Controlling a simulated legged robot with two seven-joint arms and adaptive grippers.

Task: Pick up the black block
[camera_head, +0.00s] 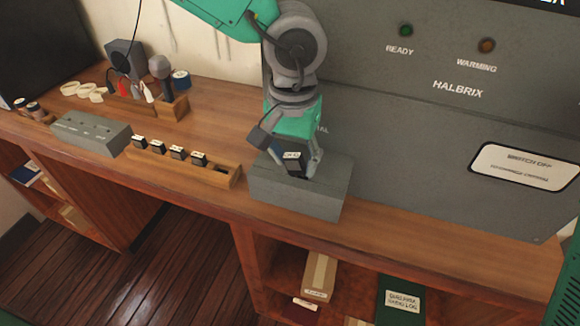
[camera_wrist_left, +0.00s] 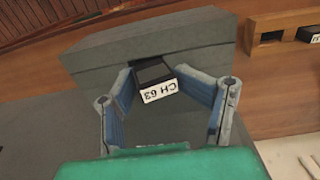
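The black block (camera_head: 293,166) has a white label on its end. It also shows in the left wrist view (camera_wrist_left: 157,82), where the label reads "CH 63". It stands at the top of a grey box (camera_head: 290,193) on the wooden counter. My left gripper (camera_head: 292,168) reaches down over this box, with one finger on each side of the block. In the left wrist view the fingertips (camera_wrist_left: 156,80) lie very close to the block's sides; I cannot tell whether both touch it. The block's lower end is hidden. My right gripper is not in view.
A wooden rack (camera_head: 160,163) with several labelled black blocks and an empty slot stands left of the box. A grey unit (camera_head: 90,133) and a microphone (camera_head: 161,70) stand farther left. A large grey panel (camera_head: 430,140) rises behind the box.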

